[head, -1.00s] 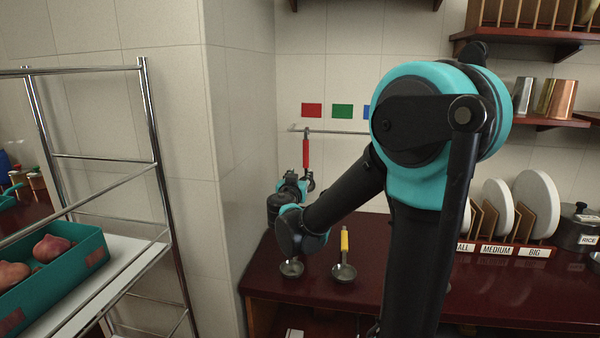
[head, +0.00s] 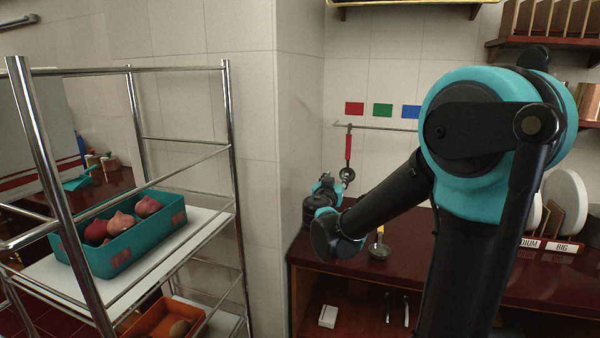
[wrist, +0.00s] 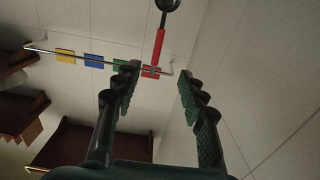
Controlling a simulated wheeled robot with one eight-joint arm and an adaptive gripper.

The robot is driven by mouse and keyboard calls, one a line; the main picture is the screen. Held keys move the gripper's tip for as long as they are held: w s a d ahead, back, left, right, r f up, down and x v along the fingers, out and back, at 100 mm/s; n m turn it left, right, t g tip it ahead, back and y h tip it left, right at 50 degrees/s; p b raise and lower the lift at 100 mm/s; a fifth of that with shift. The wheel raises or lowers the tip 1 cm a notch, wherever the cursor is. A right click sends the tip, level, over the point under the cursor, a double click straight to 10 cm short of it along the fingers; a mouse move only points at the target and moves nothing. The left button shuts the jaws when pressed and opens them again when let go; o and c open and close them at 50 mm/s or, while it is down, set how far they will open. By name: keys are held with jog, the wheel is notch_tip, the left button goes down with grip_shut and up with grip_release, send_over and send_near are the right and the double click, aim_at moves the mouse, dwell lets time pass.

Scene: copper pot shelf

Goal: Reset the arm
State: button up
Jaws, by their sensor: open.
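My arm extends from the right of the head view toward the wall corner. My gripper shows in the wrist view (wrist: 157,95), its two green-padded fingers apart with nothing between them. In the head view the gripper end is mostly hidden behind my own wrist links. A ladle with a red handle (head: 348,147) hangs from the wall rail (head: 390,128) beneath the red square. The red ladle also shows in the wrist view (wrist: 159,48), beyond the fingertips and apart from them.
A ladle with a yellow handle (head: 380,246) lies on the dark red counter (head: 480,262), partly behind my arm. A metal rack (head: 233,170) stands at the left with a teal bin (head: 122,255) of onions. Plates stand at the right.

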jog(key=s+d+f+g, duration=0.8)
jog(key=s+d+f, duration=0.5)
jog(key=s+f, duration=0.15)
jog(key=s+a+f+n+g+y, duration=0.1)
jog(key=s+a+f+g+y, duration=0.1)
jog(key=s+f, duration=0.4)
jog(key=s+a+f+n+g+y, duration=0.2)
jog(key=s+f, duration=0.4)
jog(key=s, duration=0.5)
jog(key=shift+a+f+n+g+y, duration=0.3)
jog(key=shift+a+g+y, duration=0.2)
jog(key=shift+a+y, duration=0.35)
jog(key=shift+r, duration=0.1)
